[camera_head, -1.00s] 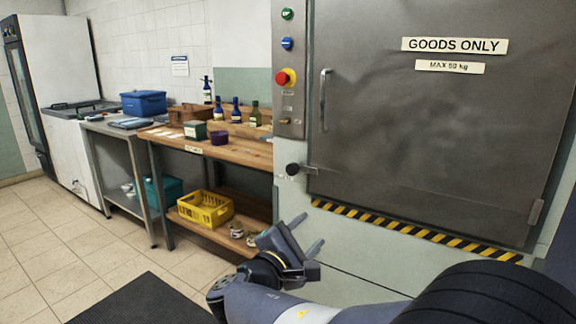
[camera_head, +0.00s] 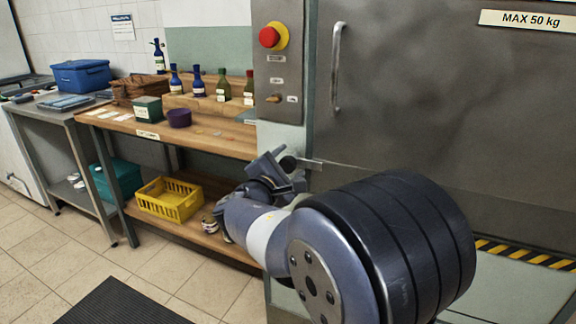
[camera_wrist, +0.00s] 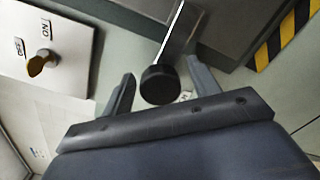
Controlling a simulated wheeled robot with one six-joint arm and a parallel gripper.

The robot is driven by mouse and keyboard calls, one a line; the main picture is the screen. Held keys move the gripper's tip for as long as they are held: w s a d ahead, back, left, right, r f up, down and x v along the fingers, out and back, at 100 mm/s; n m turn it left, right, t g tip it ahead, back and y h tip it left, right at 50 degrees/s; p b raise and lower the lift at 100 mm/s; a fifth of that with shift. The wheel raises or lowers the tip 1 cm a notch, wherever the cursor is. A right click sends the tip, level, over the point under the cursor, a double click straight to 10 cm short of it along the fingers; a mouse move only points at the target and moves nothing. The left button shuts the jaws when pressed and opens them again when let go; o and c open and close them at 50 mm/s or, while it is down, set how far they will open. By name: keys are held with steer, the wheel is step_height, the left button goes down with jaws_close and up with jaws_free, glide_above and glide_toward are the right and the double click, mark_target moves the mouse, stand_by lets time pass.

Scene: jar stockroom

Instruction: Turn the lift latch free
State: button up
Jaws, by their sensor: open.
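The lift latch has a round black knob (camera_head: 288,163) on a thin metal bar (camera_head: 312,164) at the lower left edge of the grey lift door (camera_head: 440,110). In the wrist view the knob (camera_wrist: 159,84) sits between the tips of my open gripper (camera_wrist: 160,82), with a gap on each side. The bar (camera_wrist: 176,38) runs from the knob up toward the door. In the head view my gripper (camera_head: 277,170) is at the knob and partly overlaps it. The knob's underside and the latch's catch are hidden.
A control panel with a red button (camera_head: 269,37) and a switch (camera_head: 273,98) is left of the door. A vertical door handle (camera_head: 337,66) is above. A wooden bench (camera_head: 190,140) with bottles and a yellow crate (camera_head: 170,198) stands to the left.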

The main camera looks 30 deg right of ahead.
jaws_close()
stand_by(0.7)
